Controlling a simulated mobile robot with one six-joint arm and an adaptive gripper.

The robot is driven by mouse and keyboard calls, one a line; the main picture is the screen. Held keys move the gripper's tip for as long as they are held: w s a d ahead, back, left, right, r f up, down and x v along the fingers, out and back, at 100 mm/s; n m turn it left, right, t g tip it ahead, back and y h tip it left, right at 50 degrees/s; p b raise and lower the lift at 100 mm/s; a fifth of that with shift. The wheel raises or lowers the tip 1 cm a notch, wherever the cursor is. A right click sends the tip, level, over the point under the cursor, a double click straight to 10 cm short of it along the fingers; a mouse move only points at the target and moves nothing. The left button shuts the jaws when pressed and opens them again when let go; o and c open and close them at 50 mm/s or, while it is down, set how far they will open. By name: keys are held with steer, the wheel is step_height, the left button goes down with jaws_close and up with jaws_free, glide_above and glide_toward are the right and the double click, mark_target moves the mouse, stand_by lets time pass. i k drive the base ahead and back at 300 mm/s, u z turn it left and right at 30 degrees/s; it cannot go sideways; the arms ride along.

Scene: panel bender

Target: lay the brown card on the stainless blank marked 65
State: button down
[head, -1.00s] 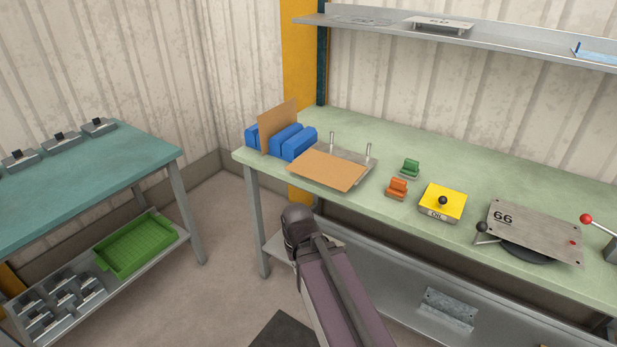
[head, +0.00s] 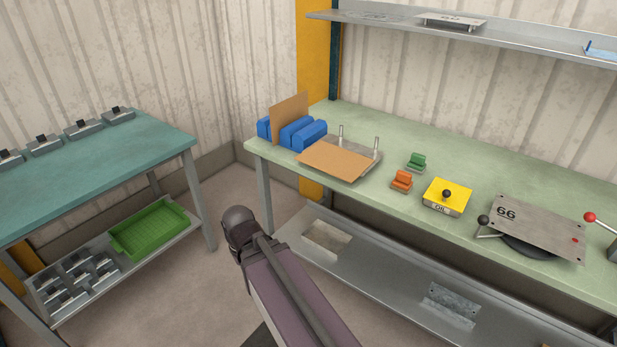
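A brown card (head: 334,160) lies flat on a grey metal plate (head: 367,148) on the green bench; two upright pins stand at the plate's back edge. The card covers most of the plate, so any number on it is hidden. Another brown card (head: 290,112) stands upright among blue blocks (head: 304,133) at the bench's left end. A stainless plate marked 66 (head: 540,225) rests on a dark round base at the right. I cannot read a 65 anywhere. My arm link shows at the bottom middle; my gripper is not in view.
A yellow box (head: 447,197) with a black knob, an orange block (head: 402,180) and a green block (head: 416,162) stand mid-bench. A wall shelf (head: 400,22) holds another plate (head: 452,20). A teal table (head: 90,165) stands left, with a green tray (head: 150,228) below.

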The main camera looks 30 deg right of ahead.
mark_target(346, 165)
steer(key=u, duration=0.5)
steer(key=k, duration=1.1)
steer(key=z, duration=1)
steer(key=i, duration=0.95)
steer(key=u, duration=0.1)
